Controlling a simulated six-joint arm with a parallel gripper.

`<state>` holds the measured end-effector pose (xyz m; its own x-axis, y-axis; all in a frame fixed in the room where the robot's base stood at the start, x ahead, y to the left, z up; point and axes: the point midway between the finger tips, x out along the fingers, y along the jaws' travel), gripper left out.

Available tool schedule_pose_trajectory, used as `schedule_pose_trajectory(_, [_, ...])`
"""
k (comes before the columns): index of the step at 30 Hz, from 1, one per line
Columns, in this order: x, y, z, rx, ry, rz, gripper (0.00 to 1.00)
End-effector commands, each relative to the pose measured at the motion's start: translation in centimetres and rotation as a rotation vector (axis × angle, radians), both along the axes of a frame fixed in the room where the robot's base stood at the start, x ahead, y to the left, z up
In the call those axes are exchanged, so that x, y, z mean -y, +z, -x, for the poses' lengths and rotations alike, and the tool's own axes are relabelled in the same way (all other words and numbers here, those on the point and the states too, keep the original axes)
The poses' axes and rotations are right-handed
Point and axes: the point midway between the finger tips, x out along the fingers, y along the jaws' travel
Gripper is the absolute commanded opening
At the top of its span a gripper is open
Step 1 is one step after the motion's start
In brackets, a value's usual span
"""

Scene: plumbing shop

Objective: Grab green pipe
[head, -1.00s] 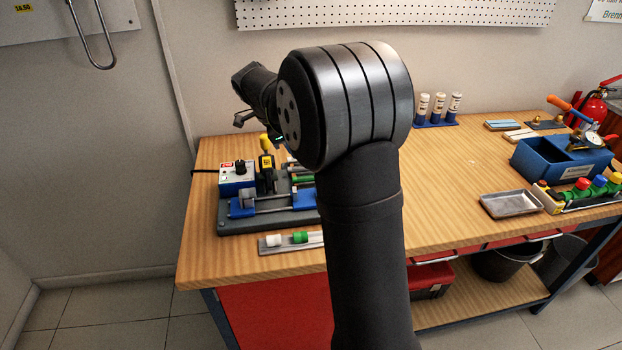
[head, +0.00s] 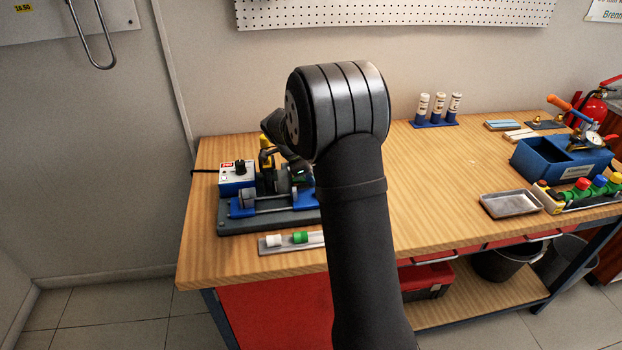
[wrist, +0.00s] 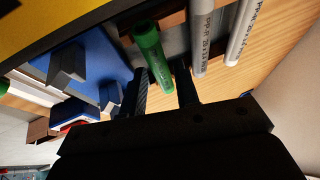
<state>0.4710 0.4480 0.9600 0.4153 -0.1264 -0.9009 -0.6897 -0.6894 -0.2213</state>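My gripper (wrist: 162,76) is open, with one finger on each side of the pipe's near end as seen from the wrist. I cannot tell whether either finger touches it. In the head view my arm covers the green pipe and the gripper's fingers.
A blue block fixture (wrist: 85,65) is to the left. In the head view, a strip with white and green fittings (head: 300,238) lies at the bench's front, and a metal tray (head: 510,204) sits right.

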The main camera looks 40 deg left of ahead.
Motion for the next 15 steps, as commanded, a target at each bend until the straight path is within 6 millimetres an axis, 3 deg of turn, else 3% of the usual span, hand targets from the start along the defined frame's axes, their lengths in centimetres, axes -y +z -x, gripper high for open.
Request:
schedule_pose_trajectory(5, [0.0, -0.05, -0.04, 0.001, -0.001, -0.001, 0.29])
schedule_pose_trajectory(6, [0.0, -0.05, -0.04, 0.001, 0.0, -0.001, 0.27])
schedule_pose_trajectory(10, [-0.01, -0.03, -0.03, 0.001, 0.0, -0.001, 0.01])
schedule_pose_trajectory(15, [-0.02, -0.01, -0.03, 0.001, 0.0, -0.001, 0.0])
